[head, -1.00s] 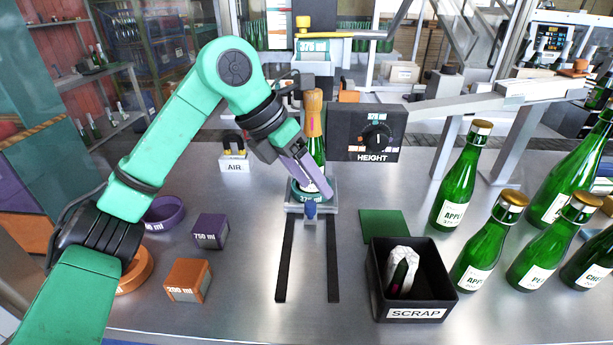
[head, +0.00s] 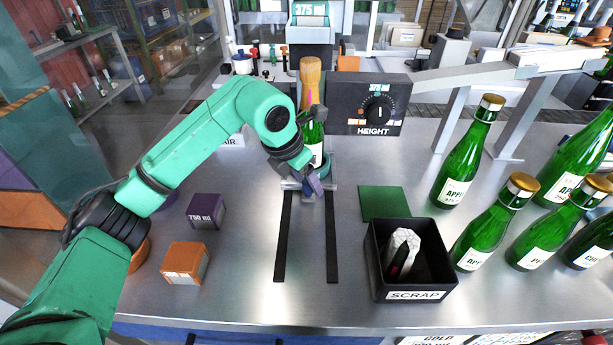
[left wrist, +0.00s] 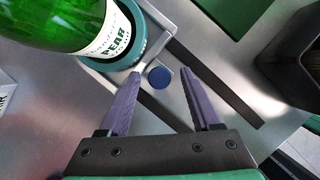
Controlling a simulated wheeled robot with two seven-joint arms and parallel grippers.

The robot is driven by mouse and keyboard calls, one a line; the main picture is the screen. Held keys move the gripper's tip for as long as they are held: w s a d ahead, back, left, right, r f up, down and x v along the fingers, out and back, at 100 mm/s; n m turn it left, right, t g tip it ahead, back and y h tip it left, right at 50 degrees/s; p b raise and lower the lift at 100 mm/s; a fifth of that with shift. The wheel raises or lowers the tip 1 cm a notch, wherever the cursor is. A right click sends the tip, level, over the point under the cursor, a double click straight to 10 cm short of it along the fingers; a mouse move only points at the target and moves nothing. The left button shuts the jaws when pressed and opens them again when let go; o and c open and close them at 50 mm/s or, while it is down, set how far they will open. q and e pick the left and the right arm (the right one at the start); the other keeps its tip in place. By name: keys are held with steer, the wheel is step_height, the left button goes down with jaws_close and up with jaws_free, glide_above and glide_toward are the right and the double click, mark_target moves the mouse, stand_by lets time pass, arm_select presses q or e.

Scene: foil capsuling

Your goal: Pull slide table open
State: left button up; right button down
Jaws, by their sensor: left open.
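The slide table is a small grey plate (left wrist: 183,32) with a teal ring (left wrist: 140,52), at the far end of two black rails (head: 284,235). A green bottle (left wrist: 60,22) labelled PEAR, with a gold top, stands in the ring. A round blue knob (left wrist: 159,77) is at the plate's front edge. My left gripper (left wrist: 161,74) is open, its purple fingertips on either side of the knob. I cannot tell whether they touch it. In the head view the left gripper (head: 315,186) partly hides the plate's front. My right gripper is not in view.
A black SCRAP bin (head: 415,295) and green pad (head: 385,203) lie right of the rails. Several green bottles (head: 468,150) stand farther right. Purple (head: 206,210) and orange (head: 185,262) blocks sit left. The HEIGHT dial box (head: 366,105) is behind. The rails are clear in front.

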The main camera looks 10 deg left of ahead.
arm_select(q)
jaws_close()
steer(key=shift+w, duration=0.1)
stand_by(1.3)
